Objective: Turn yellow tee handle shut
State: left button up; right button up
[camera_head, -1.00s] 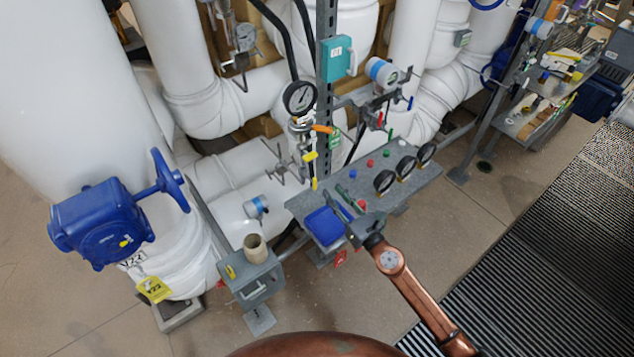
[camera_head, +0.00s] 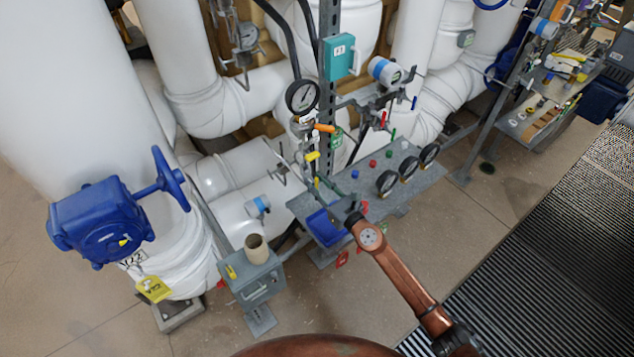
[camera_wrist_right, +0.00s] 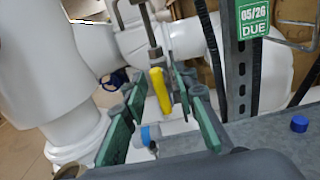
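The yellow handle (camera_wrist_right: 160,91) hangs below a metal stem in the right wrist view, its long side near upright. In the head view a small yellow handle (camera_head: 312,156) shows on the gauge pipework, below an orange handle. My right gripper (camera_wrist_right: 163,95) is open, its green fingers standing left and right of the yellow handle in the wrist picture. Whether they touch it I cannot tell. In the head view the right gripper (camera_head: 328,188) reaches over the rear left of the grey panel, just below the yellow handle. My left gripper is not in view.
The grey panel (camera_head: 408,188) carries several black gauges and coloured knobs. A blue bin (camera_head: 325,229) sits at its left end. An upright slotted post (camera_head: 329,100) stands behind. A grey box (camera_head: 250,277) with a cup is to the left; open floor lies right.

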jog(key=shift+c, duration=0.6)
grip_shut()
jog(key=shift+m, duration=0.4)
jog(key=m+p, duration=0.1)
jog(key=m, duration=0.2)
jog(key=shift+w+d+m, duration=0.1)
jog(key=shift+d+m, duration=0.05)
jog(key=shift+m, duration=0.15)
jog(key=m+p, duration=0.1)
jog(key=m, duration=0.3)
jog(key=m+p, duration=0.2)
jog(key=m, duration=0.3)
jog(key=m+p, duration=0.1)
jog(key=m, duration=0.3)
jog(key=shift+w+d+f+m, duration=0.15)
jog(key=shift+d+f+m, duration=0.15)
jog(key=shift+f, duration=0.1)
